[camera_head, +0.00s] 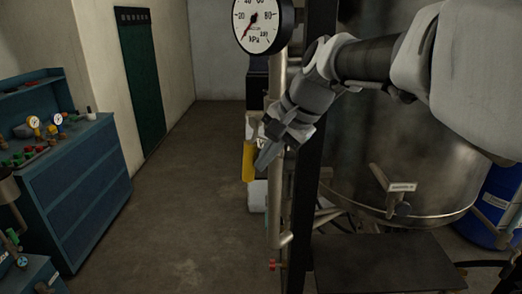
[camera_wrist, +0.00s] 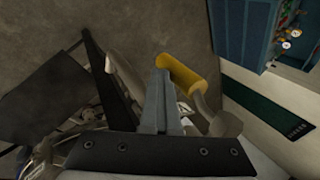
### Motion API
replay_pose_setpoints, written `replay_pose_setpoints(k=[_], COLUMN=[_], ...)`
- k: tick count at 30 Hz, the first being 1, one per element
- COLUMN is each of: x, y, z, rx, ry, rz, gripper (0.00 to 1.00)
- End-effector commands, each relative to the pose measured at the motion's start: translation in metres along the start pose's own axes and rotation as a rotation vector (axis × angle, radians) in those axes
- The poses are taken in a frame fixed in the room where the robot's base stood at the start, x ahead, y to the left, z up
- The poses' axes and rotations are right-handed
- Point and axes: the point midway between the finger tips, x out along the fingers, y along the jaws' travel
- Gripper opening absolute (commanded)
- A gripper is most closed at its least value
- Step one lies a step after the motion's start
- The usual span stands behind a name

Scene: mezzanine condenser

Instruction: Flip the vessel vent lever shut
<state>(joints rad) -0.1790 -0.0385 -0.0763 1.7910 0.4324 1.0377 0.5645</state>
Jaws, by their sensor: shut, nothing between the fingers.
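A yellow cylindrical lever handle (camera_head: 248,161) shows beside the vertical pipe in the head view. In the wrist view the yellow handle (camera_wrist: 182,73) lies just right of my fingertips, with a rounded metal joint (camera_wrist: 225,124) at its lower end. My gripper (camera_head: 266,161) is shut and empty, pointing down in front of the pipe, close to the handle's right side. In the wrist view my gripper (camera_wrist: 161,77) has its fingers together, tips near the handle's upper end. I cannot tell whether they touch. The large steel vessel (camera_head: 365,165) stands behind my arm.
A pressure gauge (camera_head: 258,24) sits above the pipe (camera_head: 274,212). A dark post (camera_head: 300,220) stands right of the pipe. A dark platform (camera_head: 385,262) lies below the vessel. A blue workbench (camera_head: 80,190) is at the left; the floor (camera_head: 190,180) between is clear.

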Motion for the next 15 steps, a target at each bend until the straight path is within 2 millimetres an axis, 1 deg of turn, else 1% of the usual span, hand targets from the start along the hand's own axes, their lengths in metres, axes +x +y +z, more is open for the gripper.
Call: replay_pose_setpoints(k=[1, 4, 15], x=[0.007, 0.012, 0.024], y=[0.002, 0.000, -0.014], z=[-0.001, -0.001, -0.004], rx=[-0.003, -0.007, -0.026], ry=[0.009, 0.019, 0.063], rz=[-0.028, -0.088, -0.325], gripper=[0.00, 0.00, 0.00])
